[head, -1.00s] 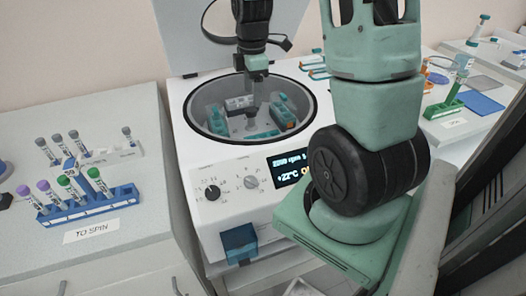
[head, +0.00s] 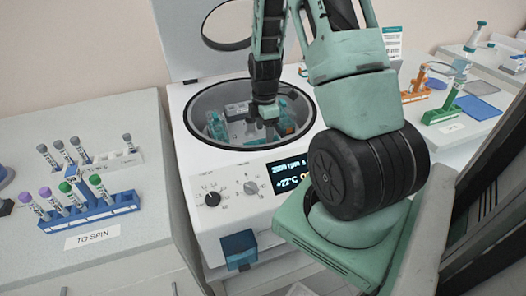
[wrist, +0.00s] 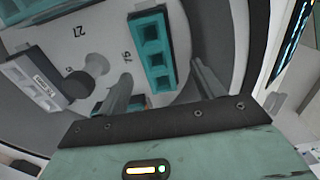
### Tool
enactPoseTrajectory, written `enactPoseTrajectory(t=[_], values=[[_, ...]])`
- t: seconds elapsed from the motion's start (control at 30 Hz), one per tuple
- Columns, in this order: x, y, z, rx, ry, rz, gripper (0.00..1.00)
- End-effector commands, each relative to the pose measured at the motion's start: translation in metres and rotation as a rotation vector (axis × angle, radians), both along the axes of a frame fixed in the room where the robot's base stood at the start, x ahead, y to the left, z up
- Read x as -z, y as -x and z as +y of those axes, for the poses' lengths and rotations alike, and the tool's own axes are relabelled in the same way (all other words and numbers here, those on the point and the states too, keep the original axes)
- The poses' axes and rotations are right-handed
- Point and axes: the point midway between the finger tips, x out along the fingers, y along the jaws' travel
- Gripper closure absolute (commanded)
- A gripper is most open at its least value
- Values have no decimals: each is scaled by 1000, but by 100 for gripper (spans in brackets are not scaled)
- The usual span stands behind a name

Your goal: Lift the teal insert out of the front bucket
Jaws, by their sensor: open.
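The teal insert (wrist: 153,48) shows in the wrist view as a long block with a row of square openings. It sits in the front bucket inside the centrifuge bowl, on the opposite side of the hub from a pale labelled bucket. My gripper (wrist: 162,69) is open, its two fingers pointing toward the insert, one to each side of its near end. I cannot tell how far above it they are. In the head view my gripper (head: 268,126) is down in the bowl and hides most of the front bucket.
The centrifuge bowl rim (head: 186,112) surrounds my gripper closely. The hub (wrist: 94,64) and pale labelled bucket (wrist: 35,84) lie left in the wrist view. Another teal piece (wrist: 138,101) is partly hidden by my gripper. The raised lid (head: 195,45) stands behind. A blue tube rack (head: 90,212) is left.

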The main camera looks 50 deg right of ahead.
Motion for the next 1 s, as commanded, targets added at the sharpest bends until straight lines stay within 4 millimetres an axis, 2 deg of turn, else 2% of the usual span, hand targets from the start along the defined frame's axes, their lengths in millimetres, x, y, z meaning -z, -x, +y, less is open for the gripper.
enactPoseTrajectory(t=[0.4,0.73,0.9,1.0], values=[[45,-6,-1,1,-1,2,33],[51,-6,-1,0,-1,-1,33],[51,-6,-1,0,-1,-1,80],[51,-6,-1,0,0,-1,81]])
